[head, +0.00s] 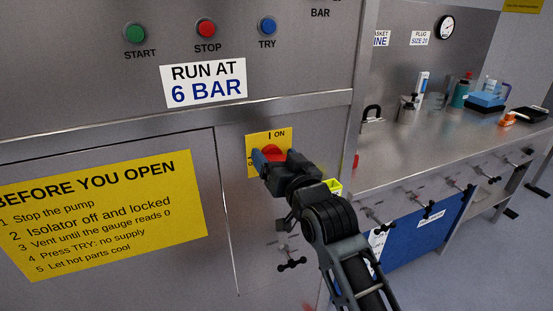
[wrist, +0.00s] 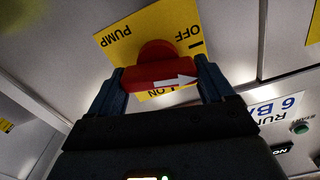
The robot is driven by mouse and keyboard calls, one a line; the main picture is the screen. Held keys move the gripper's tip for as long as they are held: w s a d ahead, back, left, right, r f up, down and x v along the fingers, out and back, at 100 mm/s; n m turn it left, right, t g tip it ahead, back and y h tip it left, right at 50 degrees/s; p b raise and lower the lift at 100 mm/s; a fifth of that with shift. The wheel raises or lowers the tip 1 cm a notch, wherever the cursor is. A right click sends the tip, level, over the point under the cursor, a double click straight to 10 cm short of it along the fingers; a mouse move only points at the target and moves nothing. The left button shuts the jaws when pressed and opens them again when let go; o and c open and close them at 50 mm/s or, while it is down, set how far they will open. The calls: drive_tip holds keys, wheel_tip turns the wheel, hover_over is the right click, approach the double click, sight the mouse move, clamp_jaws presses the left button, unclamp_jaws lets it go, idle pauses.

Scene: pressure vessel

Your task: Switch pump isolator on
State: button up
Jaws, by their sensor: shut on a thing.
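The pump isolator is a red rotary handle (head: 272,152) on a yellow plate (head: 254,139) on the steel panel. The handle's white arrow points right there, just below the OFF word on the plate (wrist: 132,36); ON is at the bottom. In the head view my gripper (head: 274,161) covers the handle's lower part.
A yellow BEFORE YOU OPEN sign (head: 100,215) is left of the isolator. Green START (head: 135,33), red STOP (head: 206,27) and blue TRY (head: 267,25) buttons are above. A steel bench (head: 420,145) with bottles and tools stands to the right.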

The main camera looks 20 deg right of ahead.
drive_tip(key=m, duration=0.4)
drive_tip(key=shift+d+m, duration=0.1)
drive_tip(key=shift+m, duration=0.2)
drive_tip(key=m, duration=0.3)
drive_tip(key=shift+d+f+m, duration=0.1)
drive_tip(key=shift+f+m, duration=0.05)
drive_tip(key=shift+m, duration=0.15)
drive_tip(key=m, duration=0.4)
drive_tip(key=shift+f, duration=0.15)
drive_tip(key=shift+d+f+m, duration=0.1)
drive_tip(key=shift+m, duration=1.5)
drive_tip(key=o, duration=0.9)
drive_tip(key=shift+s, duration=0.1)
drive_tip(key=shift+s+b, duration=0.9)
drive_tip(key=shift+s, duration=2.95)
